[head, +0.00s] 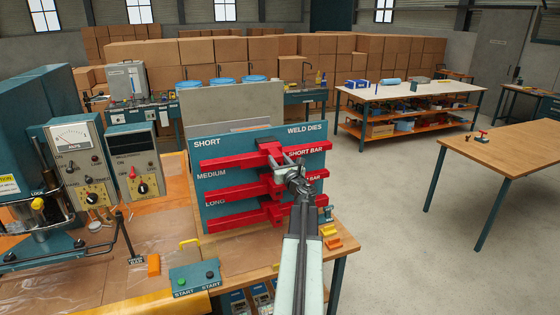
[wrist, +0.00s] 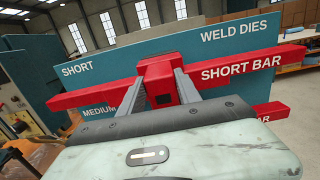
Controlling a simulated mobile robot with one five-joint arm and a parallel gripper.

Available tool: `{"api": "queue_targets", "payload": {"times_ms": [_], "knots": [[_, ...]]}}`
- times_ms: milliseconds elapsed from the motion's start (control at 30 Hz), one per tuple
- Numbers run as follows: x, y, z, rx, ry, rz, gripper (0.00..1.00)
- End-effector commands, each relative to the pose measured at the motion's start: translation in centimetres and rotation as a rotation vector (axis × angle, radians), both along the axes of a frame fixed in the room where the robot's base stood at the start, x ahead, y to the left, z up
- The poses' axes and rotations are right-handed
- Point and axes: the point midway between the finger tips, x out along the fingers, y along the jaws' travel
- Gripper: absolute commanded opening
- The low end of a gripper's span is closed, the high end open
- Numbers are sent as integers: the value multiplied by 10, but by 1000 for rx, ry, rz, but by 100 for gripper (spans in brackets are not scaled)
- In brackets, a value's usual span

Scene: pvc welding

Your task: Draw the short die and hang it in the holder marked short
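A red bar with a square block at its middle, the short die (head: 228,162), lies across the top of the teal WELD DIES board (head: 244,136), beside the words SHORT and SHORT BAR. It fills the middle of the wrist view (wrist: 100,93). My gripper (head: 284,160) reaches the block from the front. In the wrist view, its two fingers (wrist: 159,88) lie against both sides of the block, with no clear gap. The bar is at the board; whether it rests in its holder is hidden behind it.
Two more red bars sit below, at MEDIUM (head: 232,190) and LONG (head: 235,221). The welding press (head: 35,215) and control boxes (head: 138,160) stand left on the bench. A START button box (head: 195,278) is in front. Open floor (head: 400,240) lies to the right.

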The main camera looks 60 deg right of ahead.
Motion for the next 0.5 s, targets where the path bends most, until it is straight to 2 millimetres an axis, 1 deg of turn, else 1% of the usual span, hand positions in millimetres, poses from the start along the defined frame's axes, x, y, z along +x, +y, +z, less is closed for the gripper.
{"api": "queue_targets", "payload": {"times_ms": [67,500], "knots": [[0,0,0,0,0,-1,0],[0,0,3,9,11,0,0]]}}
